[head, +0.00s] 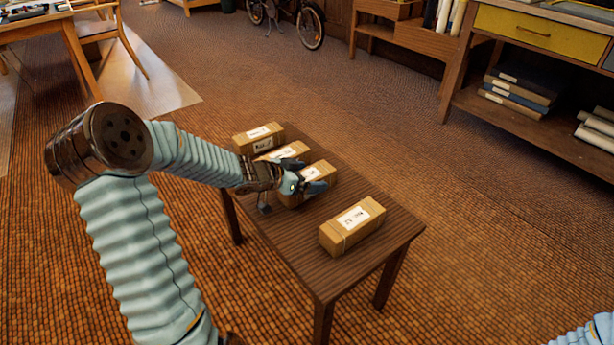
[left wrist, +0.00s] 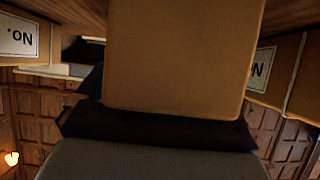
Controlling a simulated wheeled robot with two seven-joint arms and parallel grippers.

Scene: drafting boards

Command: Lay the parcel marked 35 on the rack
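Four parcels in brown paper with white labels are on a small dark wooden table (head: 352,288): a far parcel (head: 243,145), a second parcel (head: 265,157), a third parcel (head: 325,170) and a near parcel (head: 340,238). Their numbers are too small to read, so I cannot tell which is 35. My left gripper (head: 303,175) is at the third parcel, its fingers apart and partly covering it. In the left wrist view a plain parcel face (left wrist: 185,55) fills the middle, very close; whether the fingers grip it is hidden. My right gripper is out of view. I cannot identify the rack for certain.
A wooden shelf unit (head: 450,95) with a yellow drawer (head: 528,32), books and rolls stands at the right. A bicycle (head: 290,18) is at the back, and a chair (head: 110,32) at the upper left. The carpet around the small table is clear.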

